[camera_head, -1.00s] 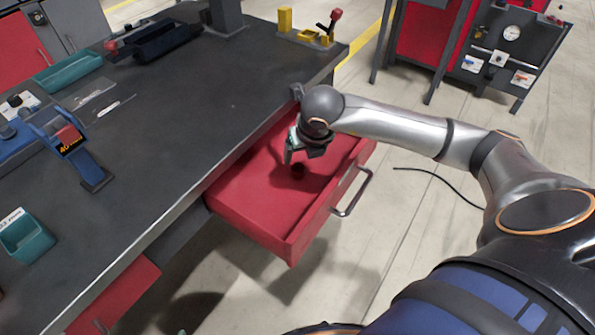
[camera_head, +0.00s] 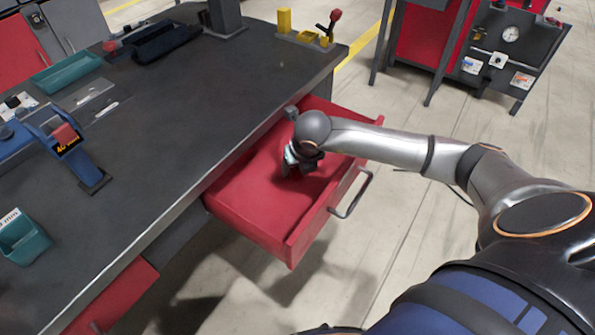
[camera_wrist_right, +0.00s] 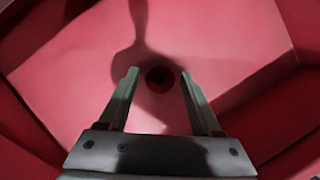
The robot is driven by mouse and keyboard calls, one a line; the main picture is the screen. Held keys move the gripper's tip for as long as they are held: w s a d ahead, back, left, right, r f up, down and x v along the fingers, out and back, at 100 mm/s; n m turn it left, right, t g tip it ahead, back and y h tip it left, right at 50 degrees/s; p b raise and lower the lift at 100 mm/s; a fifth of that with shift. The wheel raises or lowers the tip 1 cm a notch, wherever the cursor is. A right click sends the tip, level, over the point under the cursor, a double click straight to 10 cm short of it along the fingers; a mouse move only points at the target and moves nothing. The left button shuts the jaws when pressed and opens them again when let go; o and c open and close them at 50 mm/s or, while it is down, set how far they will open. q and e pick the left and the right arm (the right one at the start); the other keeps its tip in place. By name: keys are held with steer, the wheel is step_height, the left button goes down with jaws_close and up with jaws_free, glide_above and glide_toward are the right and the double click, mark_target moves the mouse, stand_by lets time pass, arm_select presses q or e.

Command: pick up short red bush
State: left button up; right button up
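The short red bush (camera_wrist_right: 160,78) shows in the right wrist view as a small dark red round piece with a dark centre. It lies on the floor of the open red drawer, in the shadow of my arm. My right gripper (camera_wrist_right: 160,100) is open, with one finger on each side of the bush in that view. I cannot tell how far above it the fingertips are. In the head view my right gripper (camera_head: 290,168) is low inside the drawer, and the bush is hidden there. My left gripper is not in view.
The red drawer (camera_head: 245,205) is pulled out from under the dark workbench (camera_head: 190,110), its walls close around my right gripper. Its metal handle (camera_head: 352,195) is at the front. The bench holds a blue fixture (camera_head: 70,150) and teal bins (camera_head: 22,240). The drawer floor is otherwise clear.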

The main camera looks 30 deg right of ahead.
jaws_close()
stand_by(0.3)
steer(key=shift+r, duration=0.1)
